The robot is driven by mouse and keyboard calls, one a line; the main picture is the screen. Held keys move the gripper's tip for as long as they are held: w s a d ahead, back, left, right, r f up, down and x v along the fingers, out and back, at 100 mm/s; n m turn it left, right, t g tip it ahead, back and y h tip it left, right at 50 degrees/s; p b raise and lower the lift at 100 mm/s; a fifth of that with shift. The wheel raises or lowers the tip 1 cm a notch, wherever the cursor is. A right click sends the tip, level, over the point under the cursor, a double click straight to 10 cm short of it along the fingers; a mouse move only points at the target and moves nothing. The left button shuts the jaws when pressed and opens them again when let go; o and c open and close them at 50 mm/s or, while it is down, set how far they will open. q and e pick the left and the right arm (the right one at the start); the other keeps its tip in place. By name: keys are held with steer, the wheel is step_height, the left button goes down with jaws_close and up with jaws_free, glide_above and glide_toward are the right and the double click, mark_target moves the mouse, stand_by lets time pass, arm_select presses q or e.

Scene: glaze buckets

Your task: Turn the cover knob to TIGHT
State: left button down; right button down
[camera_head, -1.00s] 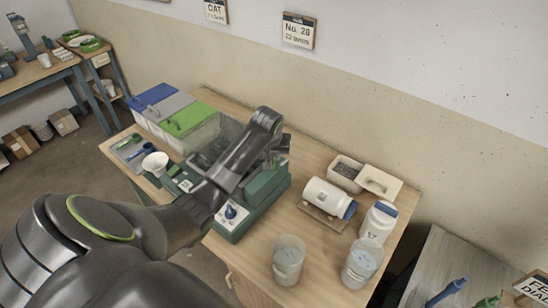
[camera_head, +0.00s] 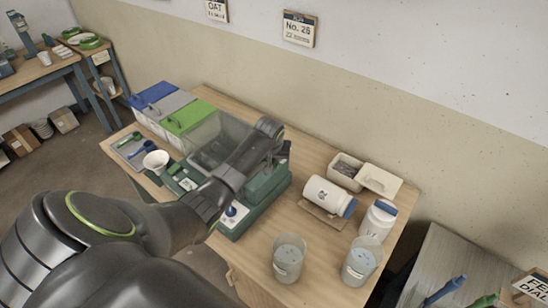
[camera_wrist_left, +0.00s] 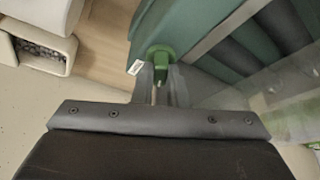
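The green machine (camera_head: 266,192) stands mid-table, with a clear cover (camera_head: 222,142) behind my arm. The cover knob (camera_wrist_left: 160,54) is a small green knob on the machine's green end, shown in the left wrist view with a small white tag beside it. My left gripper (camera_wrist_left: 160,78) has its two fingers close together on either side of the knob's grip and seems shut on it. In the head view my left gripper (camera_head: 277,153) is at the machine's far side, where my wrist hides the knob. The knob's marks are not readable. My right gripper is not in view.
A blue knob (camera_head: 232,211) sits on the machine's white front panel. Two clear cups (camera_head: 289,262) (camera_head: 360,264), a lying white jar (camera_head: 325,195) and an upright jar (camera_head: 377,221) stand right. Lidded bins (camera_head: 190,118) stand at back left. Bare table lies between machine and jars.

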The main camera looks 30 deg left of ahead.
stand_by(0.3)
arm_select(q)
steer(key=shift+a+r+m+h+p, duration=0.1)
steer(key=shift+m+h+p, duration=0.4)
steer(key=shift+m+p, duration=0.6)
steer(key=shift+m+h, duration=0.6)
steer(key=shift+m, duration=1.1)
steer(key=c, duration=1.7)
jaws_free()
